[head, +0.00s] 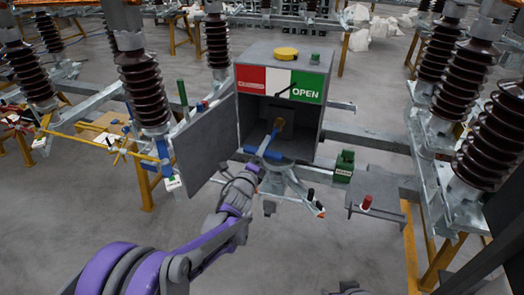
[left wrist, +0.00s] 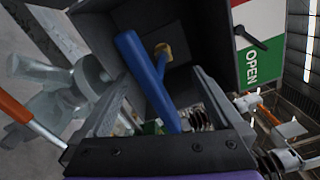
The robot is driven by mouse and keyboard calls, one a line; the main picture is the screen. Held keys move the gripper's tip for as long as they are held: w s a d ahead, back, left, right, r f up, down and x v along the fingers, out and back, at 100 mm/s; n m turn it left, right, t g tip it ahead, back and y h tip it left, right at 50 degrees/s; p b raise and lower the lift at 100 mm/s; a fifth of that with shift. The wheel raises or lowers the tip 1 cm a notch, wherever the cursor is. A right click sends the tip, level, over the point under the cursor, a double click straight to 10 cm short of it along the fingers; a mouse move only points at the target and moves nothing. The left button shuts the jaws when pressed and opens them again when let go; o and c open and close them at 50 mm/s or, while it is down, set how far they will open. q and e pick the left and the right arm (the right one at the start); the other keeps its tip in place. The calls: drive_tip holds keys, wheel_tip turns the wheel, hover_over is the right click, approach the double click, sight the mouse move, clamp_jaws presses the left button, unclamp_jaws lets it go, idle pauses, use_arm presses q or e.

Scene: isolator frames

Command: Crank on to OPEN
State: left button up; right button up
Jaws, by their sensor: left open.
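The grey drive box (head: 322,133) stands open in the head view, its door (head: 205,143) swung out to the left. Its red, white and green panel (head: 251,78) reads OPEN on the green part, and a black pointer (head: 285,92) lies near the white-green border, slanting towards the green. A blue crank (head: 269,141) sticks out of the box from a yellow hub (head: 280,121). In the left wrist view the crank's blue handle (left wrist: 142,68) runs between my fingers. My left gripper (head: 256,169) is open around it, and I cannot tell whether either finger touches it.
A green block (head: 344,162) and a small shelf with a red-topped part (head: 367,203) are right of the box. Brown insulators (head: 147,90) stand on frames at both sides. The grey floor in front is mostly clear. A yellow button (head: 286,54) sits on the box top.

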use_arm(q)
drive_tip(key=b+v, duration=0.1)
drive_tip(key=v, duration=0.9)
drive_tip(key=shift+s+b, duration=0.2)
drive_tip(key=shift+b, duration=0.1)
use_arm(e)
drive_tip(key=shift+s+f, duration=0.25)
drive_tip(key=shift+f, duration=0.35)
drive_tip(key=shift+s+f, duration=0.2)
drive_tip(key=shift+f, duration=0.35)
use_arm(q)
drive_tip(key=s+a+f+n+g+y, duration=0.35)
drive_tip(key=s+a+n+y, duration=0.25)
drive_tip(key=s+a+n, duration=0.7)
drive_tip(key=s+f+n+g, duration=0.4)
drive_tip(key=s+n, duration=0.2)
drive_tip(key=s, duration=0.3)
drive_tip(key=s+a+f+n+g, duration=0.1)
drive_tip(key=s+f+n+g, duration=0.3)
drive_tip(key=s, duration=0.6)
drive_tip(key=shift+s+f+n, duration=0.2)
drive_tip(key=shift+n, duration=1)
